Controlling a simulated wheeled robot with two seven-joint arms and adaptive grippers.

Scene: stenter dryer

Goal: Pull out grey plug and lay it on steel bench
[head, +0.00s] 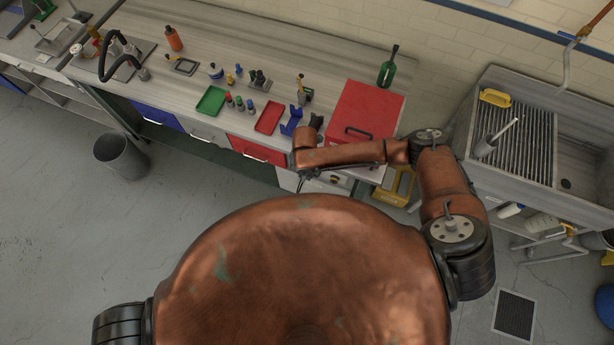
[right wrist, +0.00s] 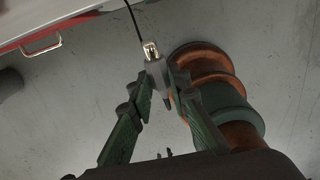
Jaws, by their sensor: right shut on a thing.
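In the right wrist view the grey plug (right wrist: 157,69) is between the green fingers of my right gripper (right wrist: 158,80), which are shut on it. The plug's bare metal end points up in the picture, with grey floor behind it. A thin black cord (right wrist: 134,20) runs from the top edge down to near that end. In the head view my right gripper (head: 301,181) is small and dark, in front of the steel bench (head: 310,65); the plug cannot be made out there. My left gripper is out of view.
On the bench are a red box (head: 365,108), a green tray (head: 211,101), a red tray (head: 269,117), a green bottle (head: 387,68) and small bottles. A bin (head: 122,156) stands on the floor. A sink (head: 575,130) is at right. The bench's back middle is bare.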

